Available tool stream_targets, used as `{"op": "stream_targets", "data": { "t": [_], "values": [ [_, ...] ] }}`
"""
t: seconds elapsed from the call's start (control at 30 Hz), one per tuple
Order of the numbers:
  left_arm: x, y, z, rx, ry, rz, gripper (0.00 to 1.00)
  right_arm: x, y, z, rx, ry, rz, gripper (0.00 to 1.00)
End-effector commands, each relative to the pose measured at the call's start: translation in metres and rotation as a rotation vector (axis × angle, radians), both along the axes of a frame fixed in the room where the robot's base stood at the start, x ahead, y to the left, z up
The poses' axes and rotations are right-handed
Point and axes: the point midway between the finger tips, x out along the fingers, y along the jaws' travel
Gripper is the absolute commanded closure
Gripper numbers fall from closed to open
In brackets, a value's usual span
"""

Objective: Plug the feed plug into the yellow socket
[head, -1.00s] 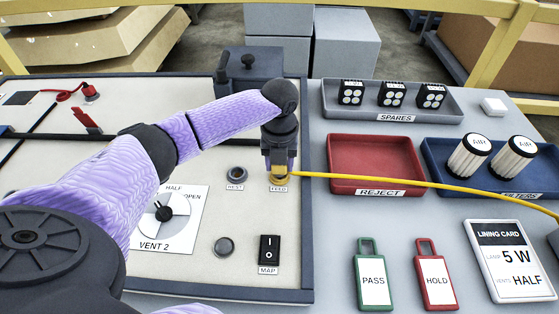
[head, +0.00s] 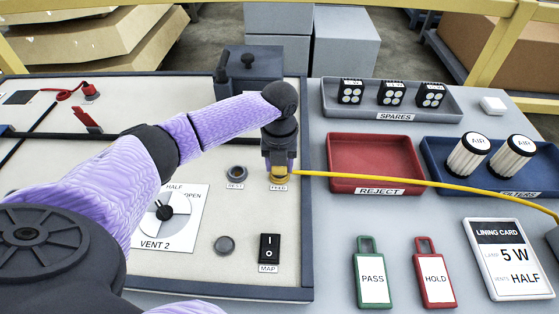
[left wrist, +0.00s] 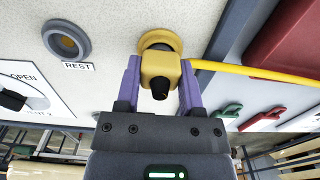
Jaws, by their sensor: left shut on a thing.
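The yellow feed plug (left wrist: 160,72) is between the fingers of my left gripper (left wrist: 160,88), which is shut on it. The plug also shows in the head view (head: 281,169), with its yellow cable running off to the right. The yellow socket (left wrist: 160,40) shows as a ring directly behind the plug in the left wrist view, above the FEED label in the head view. The plug is lined up with the socket and at its mouth or in it; the plug's front end is hidden, so I cannot tell how deep it sits. My right gripper is not in view.
The grey REST socket (head: 237,173) is just left of the plug. A black rocker switch (head: 269,248), a round button (head: 224,245) and the VENT 2 dial (head: 165,212) are nearer. A red REJECT tray (head: 376,160) lies right, under the cable.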

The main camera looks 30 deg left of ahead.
Motion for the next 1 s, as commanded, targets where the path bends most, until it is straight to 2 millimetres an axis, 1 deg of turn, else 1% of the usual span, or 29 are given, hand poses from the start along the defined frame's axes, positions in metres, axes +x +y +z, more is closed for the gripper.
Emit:
{"op": "stream_targets", "data": {
  "t": [0.17,0.2,0.27,0.3,0.4,0.67,0.77,0.87,0.9,1.0],
  "values": [
    [0.000,0.000,-0.004,0.000,0.000,0.000,1.00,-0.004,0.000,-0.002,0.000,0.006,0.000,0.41],
    [0.000,0.000,-0.005,0.000,0.000,0.000,0.49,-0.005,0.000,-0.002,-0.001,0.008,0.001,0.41],
    [0.000,0.000,-0.004,0.000,0.000,0.000,0.36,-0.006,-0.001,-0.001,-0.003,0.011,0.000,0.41],
    [0.000,0.000,-0.004,0.000,0.000,0.000,0.28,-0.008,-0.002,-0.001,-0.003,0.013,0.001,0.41],
    [0.000,0.000,-0.004,0.000,0.000,0.000,0.10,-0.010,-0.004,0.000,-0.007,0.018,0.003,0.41],
    [0.000,0.000,-0.003,0.000,0.000,0.000,0.10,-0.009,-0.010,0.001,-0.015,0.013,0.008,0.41],
    [0.000,0.000,0.013,0.000,-0.002,-0.001,0.10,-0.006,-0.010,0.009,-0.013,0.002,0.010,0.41],
    [0.001,0.000,0.037,0.000,-0.004,-0.001,0.10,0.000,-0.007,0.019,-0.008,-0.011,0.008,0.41],
    [0.001,0.000,0.047,0.000,-0.005,-0.001,0.10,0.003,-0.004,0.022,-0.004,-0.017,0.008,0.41],
    [0.000,0.000,0.067,0.000,-0.004,0.000,0.10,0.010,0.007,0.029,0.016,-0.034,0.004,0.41]
  ]
}}
